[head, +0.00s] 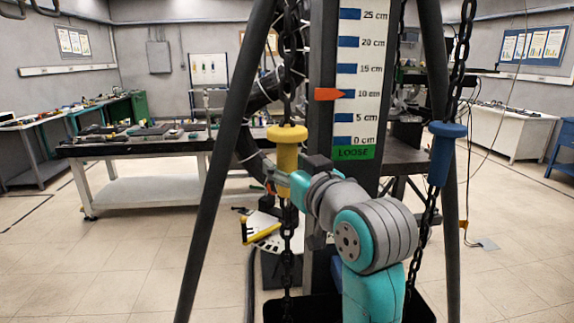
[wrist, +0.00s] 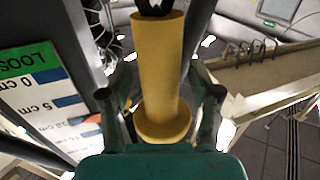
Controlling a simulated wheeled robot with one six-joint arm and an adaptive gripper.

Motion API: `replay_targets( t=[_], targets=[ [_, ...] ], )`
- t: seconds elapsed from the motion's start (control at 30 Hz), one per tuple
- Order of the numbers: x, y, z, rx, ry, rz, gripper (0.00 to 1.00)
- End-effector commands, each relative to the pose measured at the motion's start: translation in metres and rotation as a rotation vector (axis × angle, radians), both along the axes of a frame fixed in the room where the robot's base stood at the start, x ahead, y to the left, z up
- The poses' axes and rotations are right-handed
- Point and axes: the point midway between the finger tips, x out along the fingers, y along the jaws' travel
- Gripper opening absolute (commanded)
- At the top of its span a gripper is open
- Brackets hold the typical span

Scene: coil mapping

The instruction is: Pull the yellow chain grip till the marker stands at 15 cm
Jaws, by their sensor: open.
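The yellow chain grip (head: 286,157) hangs on a dark chain left of the scale board (head: 348,55). In the wrist view the yellow grip (wrist: 158,70) runs between my two fingers, its wide flange towards my palm. My gripper (head: 279,180) is open around the grip's lower part; in the wrist view my gripper (wrist: 160,100) shows a finger on each side, with gaps to the grip. The orange marker (head: 330,94) points right, level with the 10 cm mark. A green label (head: 353,153) under the scale reads LOOSE.
A blue grip (head: 447,152) hangs on a second chain at the right. Dark frame legs (head: 222,165) slope down on both sides. A black bin (head: 275,311) stands below. A workbench (head: 130,150) stands behind at left; the floor at left is clear.

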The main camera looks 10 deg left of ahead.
Motion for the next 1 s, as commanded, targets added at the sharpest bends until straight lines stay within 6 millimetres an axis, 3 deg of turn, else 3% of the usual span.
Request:
replay_targets(
  t=[0.37,0.63,0.87,1.0],
  targets=[
    [0.005,0.003,0.000,0.000,0.000,0.000,0.63],
    [0.005,0.003,0.000,0.000,0.000,0.000,0.00],
    [0.005,0.003,-0.002,0.001,0.001,0.000,0.00],
    [0.005,0.003,-0.015,0.000,0.004,0.000,0.00]
  ],
)
